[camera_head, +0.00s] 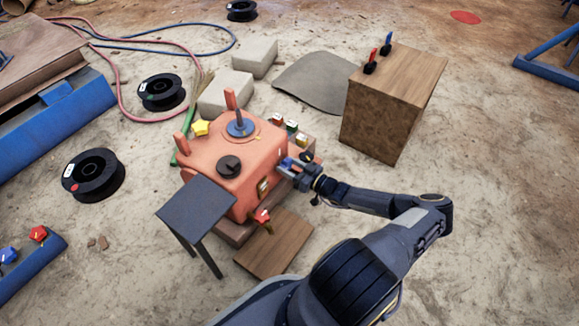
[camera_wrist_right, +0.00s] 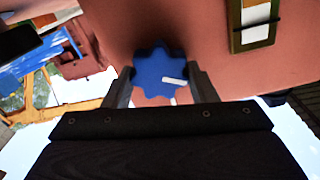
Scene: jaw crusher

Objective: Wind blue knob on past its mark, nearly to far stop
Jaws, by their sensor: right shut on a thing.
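The blue knob (camera_wrist_right: 157,74) is lobed and has a white pointer mark on its face. It sits on the side of the orange jaw crusher (camera_head: 246,160), whose wall also shows in the right wrist view (camera_wrist_right: 205,35). In the right wrist view the two fingers of my right gripper (camera_wrist_right: 158,88) stand on either side of the knob and are shut on it. The white mark points to the right in that view. In the head view my right gripper (camera_head: 292,172) is at the crusher's right side and mostly hides the knob. My left gripper is not in view.
A wooden crate (camera_head: 390,112) with red and blue levers stands to the right. A dark stand (camera_head: 197,210) is at the crusher's front left. A red knob (camera_head: 262,216) is low on its front. Black spools (camera_head: 93,175) and grey blocks (camera_head: 226,92) lie around.

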